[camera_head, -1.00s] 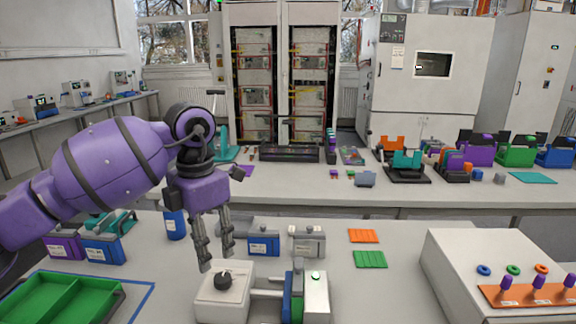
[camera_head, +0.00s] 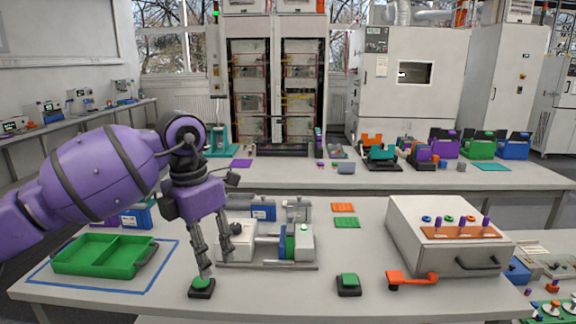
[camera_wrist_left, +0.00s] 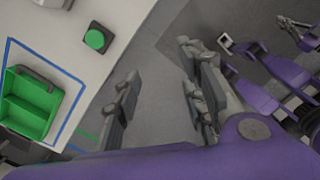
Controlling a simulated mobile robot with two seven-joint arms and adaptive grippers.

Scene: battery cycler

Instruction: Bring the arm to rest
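My left arm comes in from the left in the head view. Its purple left gripper (camera_head: 216,263) points down with its grey fingers apart and nothing between them. In the head view the fingers overlap the front of the bench, near a green button on a black base (camera_head: 202,285). In the left wrist view the open fingers (camera_wrist_left: 160,105) show over the grey floor, with the bench edge to their left. Purple and grey robot parts show at the upper right of that view; I cannot make out a right gripper's state from them.
The near bench (camera_head: 120,290) holds a green tray (camera_head: 100,268), a second green button (camera_head: 348,283), a fixture with grey and green blocks (camera_head: 290,243), an orange handle (camera_head: 412,279) and a white box (camera_head: 410,235). Bare floor (camera_wrist_left: 165,65) lies beyond the bench edge.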

